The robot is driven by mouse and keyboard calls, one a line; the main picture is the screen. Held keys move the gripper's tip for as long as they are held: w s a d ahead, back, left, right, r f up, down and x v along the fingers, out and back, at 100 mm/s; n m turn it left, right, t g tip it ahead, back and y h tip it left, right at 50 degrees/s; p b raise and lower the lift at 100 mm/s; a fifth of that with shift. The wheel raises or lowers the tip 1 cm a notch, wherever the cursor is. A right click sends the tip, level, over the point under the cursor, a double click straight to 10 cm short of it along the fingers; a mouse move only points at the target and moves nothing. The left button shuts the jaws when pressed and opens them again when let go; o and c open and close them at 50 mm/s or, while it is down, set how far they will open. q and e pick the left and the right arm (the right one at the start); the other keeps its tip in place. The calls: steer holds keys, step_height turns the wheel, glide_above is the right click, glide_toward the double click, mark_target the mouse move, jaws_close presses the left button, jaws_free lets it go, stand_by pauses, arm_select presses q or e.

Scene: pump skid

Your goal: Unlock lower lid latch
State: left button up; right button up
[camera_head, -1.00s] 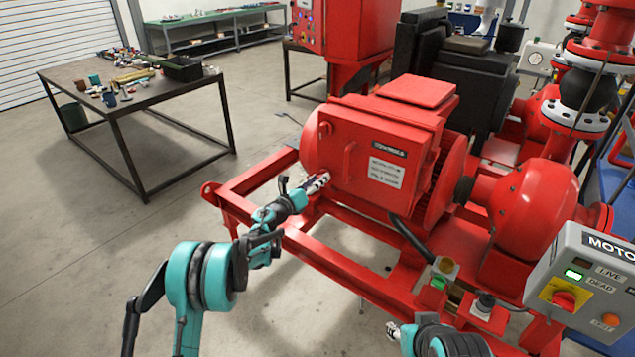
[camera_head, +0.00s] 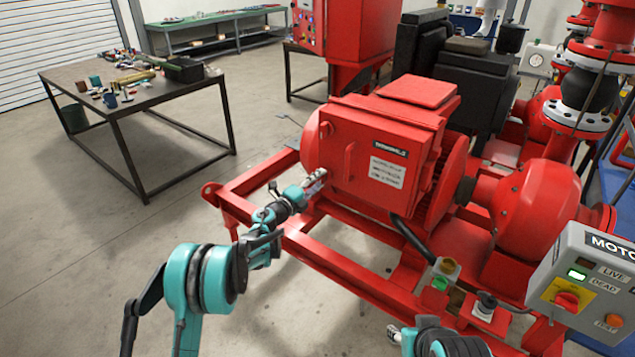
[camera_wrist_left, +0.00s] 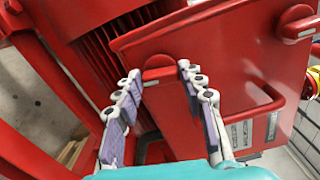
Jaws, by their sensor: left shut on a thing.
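The red terminal box lid (camera_head: 376,165) carries a "TERMINALS" label and a bar handle; the handle (camera_wrist_left: 245,110) also shows in the left wrist view. My left gripper (camera_head: 316,182) is at the lid's lower left corner. In the left wrist view its fingers (camera_wrist_left: 162,75) are shut on the lower lid latch (camera_wrist_left: 158,73), a small red knob with a raised grip, one finger on each side. The gripper hides this latch in the head view. The upper latch (camera_wrist_left: 297,23) is apart from it. My right gripper (camera_head: 394,332) barely shows at the bottom.
The red skid frame (camera_head: 325,262) runs below the box and my left arm. A motor control box (camera_head: 590,285) stands at the right, with a small push-button box (camera_head: 438,282) nearer the middle. A table with loose parts (camera_head: 70,75) is at the back left, with clear floor between.

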arm_select(q)
steer(key=shift+n, duration=0.8)
steer(key=o, duration=1.2)
steer(key=shift+f, duration=0.1)
steer(key=shift+c, duration=0.2)
steer(key=shift+a, duration=0.1)
steer(key=v, duration=1.2)
